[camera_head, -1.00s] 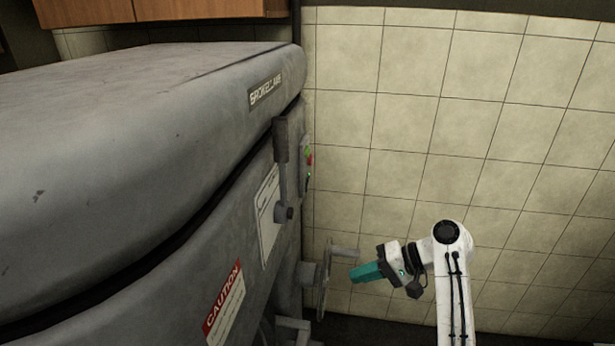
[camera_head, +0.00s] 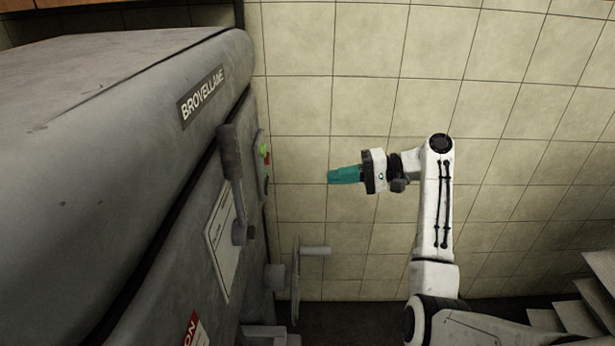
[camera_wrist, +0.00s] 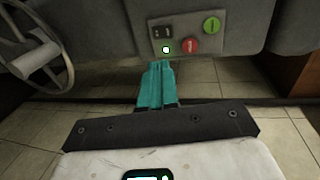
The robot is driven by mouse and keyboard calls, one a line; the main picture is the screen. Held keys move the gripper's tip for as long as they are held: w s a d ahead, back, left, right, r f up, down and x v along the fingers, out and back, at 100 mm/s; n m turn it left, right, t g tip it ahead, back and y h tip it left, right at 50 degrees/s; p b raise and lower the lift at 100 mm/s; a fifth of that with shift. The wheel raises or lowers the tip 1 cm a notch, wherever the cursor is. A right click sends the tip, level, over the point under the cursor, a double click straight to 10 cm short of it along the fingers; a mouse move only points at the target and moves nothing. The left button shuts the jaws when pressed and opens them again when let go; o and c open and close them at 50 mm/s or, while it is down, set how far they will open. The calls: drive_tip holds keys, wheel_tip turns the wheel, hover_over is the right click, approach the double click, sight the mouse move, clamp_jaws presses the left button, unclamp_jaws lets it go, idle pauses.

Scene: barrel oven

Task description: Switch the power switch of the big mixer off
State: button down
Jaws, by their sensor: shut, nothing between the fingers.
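The big grey mixer (camera_head: 110,130) fills the left of the head view, with a "BROVELLANE" label. Its control panel (camera_head: 263,160) is on the side facing my arm. In the wrist view the panel carries a black switch (camera_wrist: 162,33), a lit white-green lamp (camera_wrist: 166,50), a red button (camera_wrist: 189,44) and a green button (camera_wrist: 211,25). I cannot tell the position of the black switch. My gripper (camera_head: 330,177) has teal fingers, shut and empty, pointing left at the panel with a gap between. In the wrist view its fingertips (camera_wrist: 158,66) show just below the lamp.
A lever (camera_head: 234,180) stands out from the mixer's side. A handwheel with a handle (camera_head: 312,251) sticks out below the panel and also shows in the wrist view (camera_wrist: 30,50). A tiled wall (camera_head: 370,80) is behind. Grey steps (camera_head: 590,300) stand at the lower right.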

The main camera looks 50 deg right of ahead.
sight(268, 185)
drive_tip(key=r+p+x, duration=0.1)
drive_tip(key=p+x, duration=0.1)
drive_tip(key=x, duration=1.1)
drive_tip(key=shift+w+a, duration=0.15)
drive_tip(key=shift+r, duration=0.1)
drive_tip(key=shift+w+a+r+p, duration=0.15)
drive_tip(key=shift+w+p, duration=0.1)
drive_tip(key=shift+p, duration=0.3)
